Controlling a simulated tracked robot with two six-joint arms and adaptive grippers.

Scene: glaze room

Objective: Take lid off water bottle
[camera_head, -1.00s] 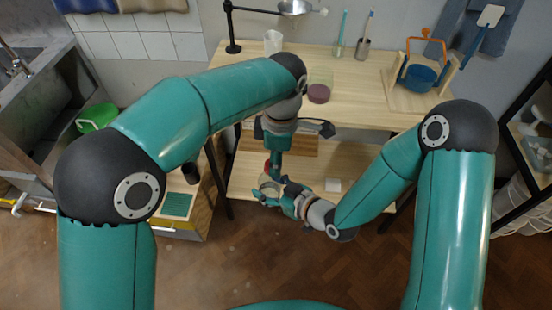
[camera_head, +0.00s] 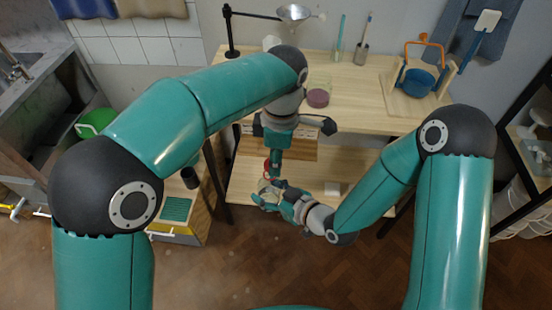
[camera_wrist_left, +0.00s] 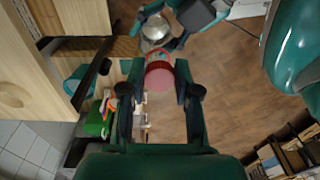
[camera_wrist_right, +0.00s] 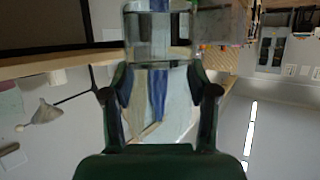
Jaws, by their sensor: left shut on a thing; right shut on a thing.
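My left gripper (camera_head: 274,168) points down over the bottle and is shut on the red lid (camera_wrist_left: 159,76), which sits between its fingers in the left wrist view. The clear water bottle (camera_head: 264,184) is held by my right gripper (camera_head: 272,194), just below the left one. In the left wrist view, the bottle (camera_wrist_left: 155,30) lies just beyond the lid, with its round end towards it. I cannot tell whether lid and bottle touch. In the right wrist view, the see-through bottle (camera_wrist_right: 158,100) fills the space between the right fingers.
The wooden workbench (camera_head: 370,112) stands behind the grippers, with its lower shelf (camera_head: 300,188) close to them. A blue pot (camera_head: 420,82), a brush cup (camera_head: 361,52) and a purple-based jar (camera_head: 317,97) stand on top. A drawer cabinet (camera_head: 178,205) is at left.

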